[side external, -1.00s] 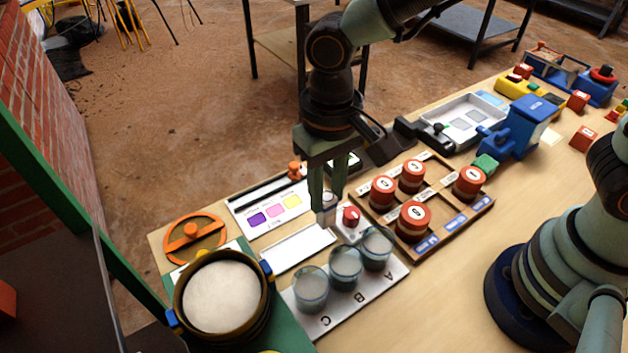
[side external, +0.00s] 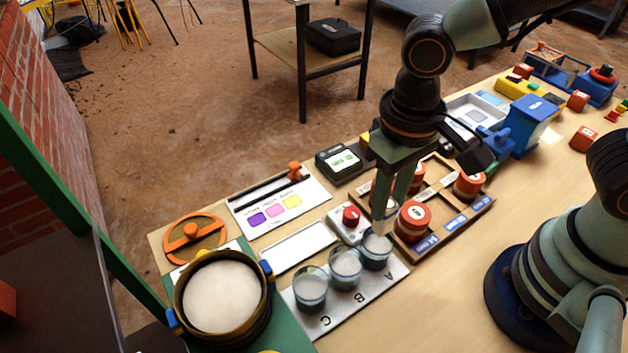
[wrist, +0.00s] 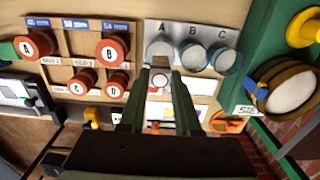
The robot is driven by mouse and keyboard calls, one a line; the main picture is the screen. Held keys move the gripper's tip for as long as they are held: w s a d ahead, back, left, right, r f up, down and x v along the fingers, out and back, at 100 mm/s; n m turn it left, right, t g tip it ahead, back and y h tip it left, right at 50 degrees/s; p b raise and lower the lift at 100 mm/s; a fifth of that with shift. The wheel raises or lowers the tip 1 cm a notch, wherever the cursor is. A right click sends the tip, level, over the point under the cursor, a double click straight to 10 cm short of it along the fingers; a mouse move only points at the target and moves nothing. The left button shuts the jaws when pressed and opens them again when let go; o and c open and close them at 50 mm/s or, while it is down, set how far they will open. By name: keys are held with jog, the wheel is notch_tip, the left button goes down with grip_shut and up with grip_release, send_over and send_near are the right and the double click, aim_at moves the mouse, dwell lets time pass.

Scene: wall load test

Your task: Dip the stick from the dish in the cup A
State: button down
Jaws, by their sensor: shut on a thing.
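Cup A (side external: 376,250) is a clear cup of grey liquid, at the right end of a row on a pale labelled plate. My gripper (side external: 383,217) points down right over it, the tips close to the rim. In the wrist view, the gripper (wrist: 160,68) is shut on a small pale piece (wrist: 159,80), apparently the stick, just below cup A (wrist: 159,49) in the picture. The stick's lower end is hard to make out, so I cannot tell if it touches the liquid. A white shallow rectangular tray (side external: 297,248), possibly the dish, lies left of the gripper and looks empty.
Cup B (side external: 345,268) and cup C (side external: 310,289) stand left of cup A. A wooden rack with orange-capped jars (side external: 413,217) is close on the right. A white box with a red knob (side external: 350,216) sits behind the cups. A large round tub (side external: 222,292) stands at left.

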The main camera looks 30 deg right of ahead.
aim_at(382, 227)
jog(key=shift+f, duration=3.4)
jog(key=shift+r, duration=3.6)
